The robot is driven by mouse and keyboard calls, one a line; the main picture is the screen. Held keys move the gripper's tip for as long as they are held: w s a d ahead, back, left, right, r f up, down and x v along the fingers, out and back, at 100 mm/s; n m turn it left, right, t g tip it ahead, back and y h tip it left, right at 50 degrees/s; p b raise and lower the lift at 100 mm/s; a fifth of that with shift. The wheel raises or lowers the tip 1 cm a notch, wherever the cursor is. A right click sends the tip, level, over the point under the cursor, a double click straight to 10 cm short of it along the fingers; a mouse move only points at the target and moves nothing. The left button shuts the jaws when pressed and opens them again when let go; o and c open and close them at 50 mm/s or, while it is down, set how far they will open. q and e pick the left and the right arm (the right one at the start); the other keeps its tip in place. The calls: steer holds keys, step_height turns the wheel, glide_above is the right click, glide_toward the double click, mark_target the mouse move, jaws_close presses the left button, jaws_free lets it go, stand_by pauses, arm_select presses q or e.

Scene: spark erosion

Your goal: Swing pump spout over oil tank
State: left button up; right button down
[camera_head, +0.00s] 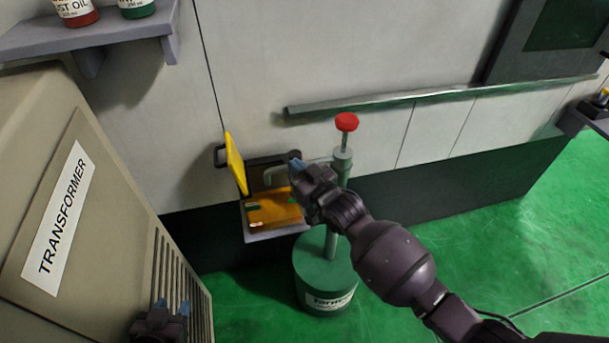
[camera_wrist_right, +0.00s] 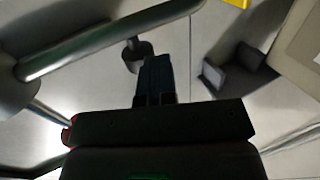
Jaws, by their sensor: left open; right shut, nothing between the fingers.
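The green pump (camera_head: 325,270) stands on the floor with a thin column and a red knob (camera_head: 346,122). Its grey-green spout (camera_head: 278,170) reaches left from the column, and its bent end overlaps the back of the oil tank (camera_head: 262,237) in the picture. I cannot tell its exact height over it. The tank holds orange oil, and its yellow lid (camera_head: 236,163) stands up at the left. My right gripper (camera_head: 296,164) is shut and empty beside the spout, partly hiding it. In the right wrist view a pipe (camera_wrist_right: 105,40) passes beyond the fingers (camera_wrist_right: 157,78). My left gripper (camera_head: 172,307) is open, low at the left.
The transformer cabinet (camera_head: 110,190) fills the left side. A shelf (camera_head: 100,40) with bottles is above it. A rail (camera_head: 400,98) runs along the grey wall behind the pump. Green floor (camera_head: 520,240) is clear on the right.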

mark_target(290, 153)
steer(key=shift+w+a+m+t+h+b, duration=0.15)
steer(key=shift+w+a+m+t+h, duration=0.25)
steer(key=shift+w, duration=0.4)
steer(key=shift+w+a+m+t+h+b, duration=0.2)
steer(key=shift+w+a+m+h, duration=0.25)
steer(key=shift+w, duration=1.45)
steer(key=v, duration=1.1)
steer(key=shift+a, duration=0.2)
steer(key=shift+h, duration=0.25)
